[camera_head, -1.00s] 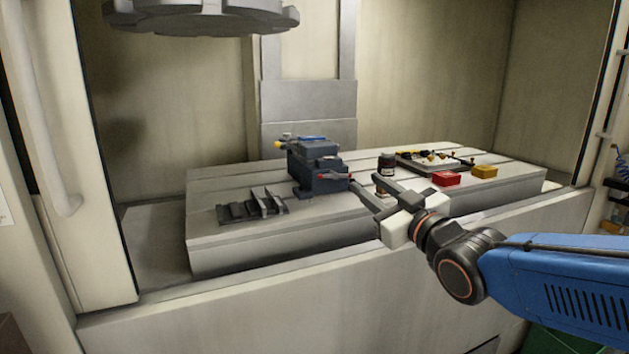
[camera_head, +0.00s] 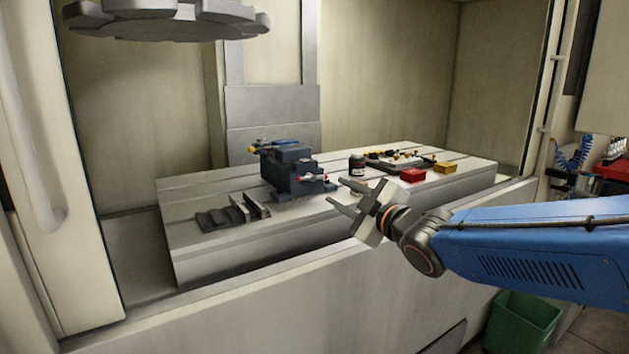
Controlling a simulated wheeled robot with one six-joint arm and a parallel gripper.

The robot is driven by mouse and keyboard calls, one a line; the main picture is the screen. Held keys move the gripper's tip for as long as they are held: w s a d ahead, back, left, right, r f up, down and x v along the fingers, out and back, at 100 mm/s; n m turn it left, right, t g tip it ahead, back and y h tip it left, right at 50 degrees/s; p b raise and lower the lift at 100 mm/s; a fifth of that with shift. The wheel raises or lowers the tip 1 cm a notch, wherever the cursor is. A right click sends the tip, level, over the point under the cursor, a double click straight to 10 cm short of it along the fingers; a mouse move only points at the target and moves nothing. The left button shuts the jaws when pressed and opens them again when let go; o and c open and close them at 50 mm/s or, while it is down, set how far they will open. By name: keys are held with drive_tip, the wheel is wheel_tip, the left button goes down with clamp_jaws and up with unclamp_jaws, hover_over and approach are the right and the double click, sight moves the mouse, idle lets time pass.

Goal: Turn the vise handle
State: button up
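A dark blue-grey vise (camera_head: 287,171) stands on the slotted machine table (camera_head: 225,247), left of the picture's middle. A handle with a red end (camera_head: 313,178) shows low on its near right side. A blue handle and a yellow tip show on its top. My gripper (camera_head: 333,190) is right of the vise, in front of the table's near edge, its two grey fingers pointing left toward the vise. The fingers are spread apart with nothing between them. I see a gap between the fingertips and the red-ended handle in the picture; the depth is hard to tell.
Grey step blocks (camera_head: 233,212) lie left of the vise. A dark jar (camera_head: 356,164), a red box (camera_head: 412,175), a yellow box (camera_head: 445,167) and a clamp plate (camera_head: 390,160) are to the right. A tool carousel (camera_head: 165,20) hangs above. A green bin (camera_head: 522,322) stands on the floor.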

sight(315, 179)
drive_tip(key=x, duration=1.2)
clamp_jaws()
